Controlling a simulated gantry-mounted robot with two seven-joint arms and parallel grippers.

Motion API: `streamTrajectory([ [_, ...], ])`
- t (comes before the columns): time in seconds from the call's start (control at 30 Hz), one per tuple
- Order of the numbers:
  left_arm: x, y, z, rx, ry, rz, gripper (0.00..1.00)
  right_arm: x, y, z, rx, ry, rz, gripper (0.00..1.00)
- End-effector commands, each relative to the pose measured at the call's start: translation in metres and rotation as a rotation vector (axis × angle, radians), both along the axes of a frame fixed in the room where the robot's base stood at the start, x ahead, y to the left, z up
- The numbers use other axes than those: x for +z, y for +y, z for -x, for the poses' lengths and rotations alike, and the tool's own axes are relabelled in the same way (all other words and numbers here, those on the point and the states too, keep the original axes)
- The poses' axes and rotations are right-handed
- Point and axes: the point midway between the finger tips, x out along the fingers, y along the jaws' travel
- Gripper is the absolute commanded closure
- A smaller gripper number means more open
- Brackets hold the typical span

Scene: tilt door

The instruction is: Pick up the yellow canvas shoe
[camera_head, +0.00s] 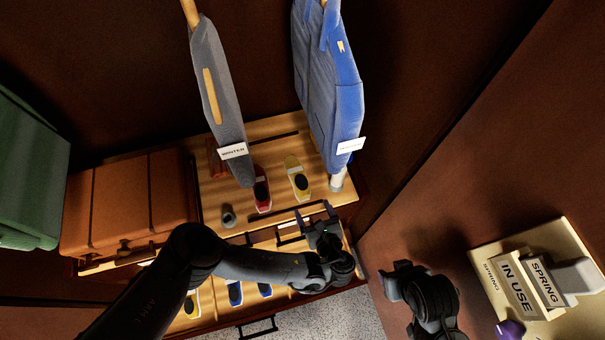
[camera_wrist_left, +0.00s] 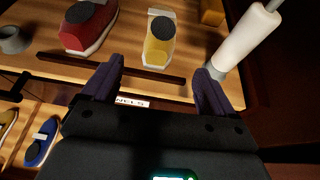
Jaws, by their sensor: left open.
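The yellow canvas shoe (camera_head: 297,177) stands on the upper wooden shelf, below and between the hanging grey and blue garments. It also shows in the left wrist view (camera_wrist_left: 159,45), with a dark round opening and pale ends. My left gripper (camera_head: 318,218) is open and empty, in front of the shoe and apart from it. In the left wrist view its two fingers (camera_wrist_left: 155,85) spread to either side, with the shoe beyond the gap between them. My right gripper (camera_head: 400,272) is at the lower right, away from the shelf; its jaw state is unclear.
A red shoe (camera_head: 262,190) stands left of the yellow one, and a white roll (camera_wrist_left: 245,38) stands to its right. A grey cup (camera_head: 228,215) is farther left. Garments (camera_head: 330,90) hang above. A lower drawer holds blue shoes (camera_head: 235,293). A dark rail (camera_wrist_left: 150,75) runs before the shoe.

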Motion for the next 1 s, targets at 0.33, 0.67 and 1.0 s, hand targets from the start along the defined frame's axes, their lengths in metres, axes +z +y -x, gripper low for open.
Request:
streamTrajectory([
  [0.33, -0.015, 0.014, -0.042, 0.005, -0.009, 0.001, 0.13, -0.018, 0.001, -0.002, -0.002, -0.003, -0.003, 0.57],
  [0.67, -0.023, 0.021, -0.061, 0.005, -0.008, 0.002, 0.13, -0.029, 0.002, -0.002, -0.007, -0.005, -0.009, 0.57],
  [1.0, -0.035, 0.033, -0.093, 0.004, -0.008, 0.002, 0.13, -0.048, 0.002, -0.002, -0.006, -0.005, -0.010, 0.57],
])
